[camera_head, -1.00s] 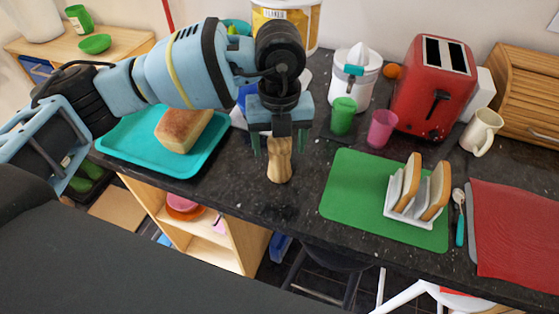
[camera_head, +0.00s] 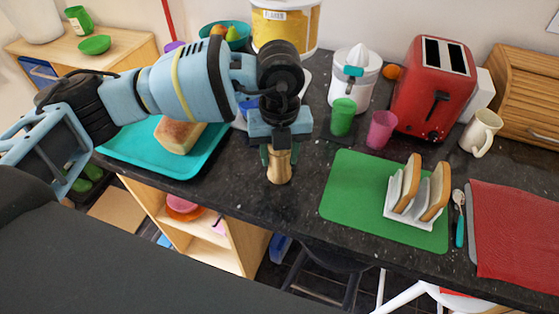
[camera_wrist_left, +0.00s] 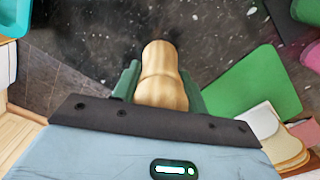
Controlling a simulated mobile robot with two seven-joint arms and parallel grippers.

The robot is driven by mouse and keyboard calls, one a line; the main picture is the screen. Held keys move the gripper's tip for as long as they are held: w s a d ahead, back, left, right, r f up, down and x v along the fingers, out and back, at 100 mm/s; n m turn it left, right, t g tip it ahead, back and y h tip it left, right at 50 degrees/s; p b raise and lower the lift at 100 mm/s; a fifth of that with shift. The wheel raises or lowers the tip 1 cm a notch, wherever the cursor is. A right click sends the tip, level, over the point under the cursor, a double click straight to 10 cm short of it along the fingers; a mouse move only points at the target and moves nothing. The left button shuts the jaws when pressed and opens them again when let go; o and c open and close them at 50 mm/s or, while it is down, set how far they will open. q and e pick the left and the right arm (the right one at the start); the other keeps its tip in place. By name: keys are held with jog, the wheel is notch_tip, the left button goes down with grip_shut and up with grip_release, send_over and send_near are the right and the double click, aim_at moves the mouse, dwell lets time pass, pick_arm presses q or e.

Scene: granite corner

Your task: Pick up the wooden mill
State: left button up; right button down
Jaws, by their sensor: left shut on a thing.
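The wooden mill (camera_head: 279,167) stands upright on the dark granite counter, near its front edge. It is pale wood with a narrowed waist, and its top is hidden by my gripper in the head view. My left gripper (camera_head: 279,152) comes down over it from above, shut on its upper part. In the left wrist view the mill (camera_wrist_left: 162,78) sits between the two green fingers of the left gripper (camera_wrist_left: 160,88). My right gripper is not in view.
A turquoise tray (camera_head: 120,152) with a loaf (camera_head: 178,135) lies left of the mill. A green mat (camera_head: 345,190) with a toast rack (camera_head: 405,208) lies right. Behind are a green cup (camera_head: 342,117), a pink cup (camera_head: 381,130), a juicer (camera_head: 352,80) and a red toaster (camera_head: 434,88).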

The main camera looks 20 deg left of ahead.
pick_arm(q)
jog(key=shift+r, duration=0.1)
jog(key=shift+r, duration=0.4)
jog(key=r, duration=0.2)
jog(key=shift+s+d+r, duration=0.15)
jog(key=shift+s+r, duration=0.2)
jog(key=s+d, duration=0.2)
jog(key=s, duration=0.5)
jog(key=s+d+r, duration=0.1)
jog(key=s+d, duration=0.2)
jog(key=s, duration=0.4)
jog(key=shift+s+r, duration=0.2)
